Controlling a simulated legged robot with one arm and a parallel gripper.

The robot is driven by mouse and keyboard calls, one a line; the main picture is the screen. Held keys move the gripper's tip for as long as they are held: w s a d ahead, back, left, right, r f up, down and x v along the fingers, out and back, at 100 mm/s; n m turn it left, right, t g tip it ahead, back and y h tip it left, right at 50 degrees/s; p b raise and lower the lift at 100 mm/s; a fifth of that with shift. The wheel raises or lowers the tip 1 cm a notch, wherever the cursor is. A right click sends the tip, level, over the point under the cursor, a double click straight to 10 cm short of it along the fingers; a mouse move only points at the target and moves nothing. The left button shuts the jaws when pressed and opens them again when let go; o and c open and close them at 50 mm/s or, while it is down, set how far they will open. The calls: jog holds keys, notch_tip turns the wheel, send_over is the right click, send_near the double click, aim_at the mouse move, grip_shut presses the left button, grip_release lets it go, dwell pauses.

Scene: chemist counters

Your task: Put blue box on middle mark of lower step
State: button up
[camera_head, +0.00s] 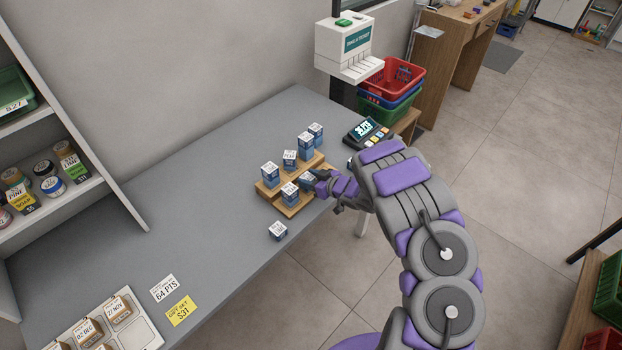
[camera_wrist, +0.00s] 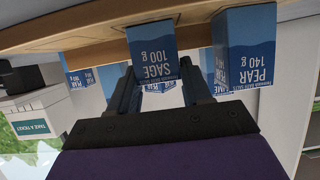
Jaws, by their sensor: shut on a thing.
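The wooden two-step stand (camera_head: 292,210) is on the grey counter. My gripper (camera_head: 314,182) is at its lower step, shut on a blue box (camera_head: 306,179). In the upside-down wrist view this box, labelled SAGE 100 g (camera_wrist: 152,52), appears upright between the fingers (camera_wrist: 163,82). It is at or very near the step's surface; I cannot tell whether it touches. A PEAR 140 g box (camera_wrist: 245,50) stands beside it; from above it is the box (camera_head: 289,194) left of my gripper.
Several blue boxes, such as this one (camera_head: 270,174), stand on the upper step. Another blue box (camera_head: 278,231) stands on the counter in front. A card terminal (camera_head: 366,132) is behind my gripper. Price cards (camera_head: 181,310) and a compartment tray (camera_head: 148,336) lie at lower left.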

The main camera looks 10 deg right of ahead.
jog(key=o, duration=0.9)
jog(key=shift+a, duration=0.2)
jog(key=shift+o, duration=0.8)
jog(key=shift+d, duration=0.1)
jog(key=shift+o, duration=0.2)
jog(key=shift+d, duration=0.2)
jog(key=shift+s+d+r, duration=0.1)
jog(key=shift+d, duration=0.3)
jog(key=p+v, duration=0.2)
jog(key=v, duration=1)
jog(key=w+d+r+m+h, duration=0.2)
jog(key=d+r+h, duration=0.55)
jog(key=d, duration=0.25)
jog(key=s+d+r+m+g+h, duration=0.3)
jog(key=s+d+r+m+h, duration=0.15)
jog(key=s+r, duration=0.5)
jog(key=s+a+r+g+y, duration=0.1)
jog(key=s+a+r+g, duration=0.1)
jog(key=s+a, duration=0.5)
jog(key=s+a+r+g+y, duration=0.1)
jog(key=s+a+r+g, duration=0.2)
jog(key=s+a, duration=0.4)
jog(key=s+a+r+g+y, duration=0.2)
jog(key=s+a+g, duration=0.2)
jog(key=s, duration=1.7)
jog(key=a+m, duration=0.1)
jog(key=a, duration=0.2)
jog(key=shift+s+a+r+g, duration=0.3)
jog(key=shift+a, duration=0.05)
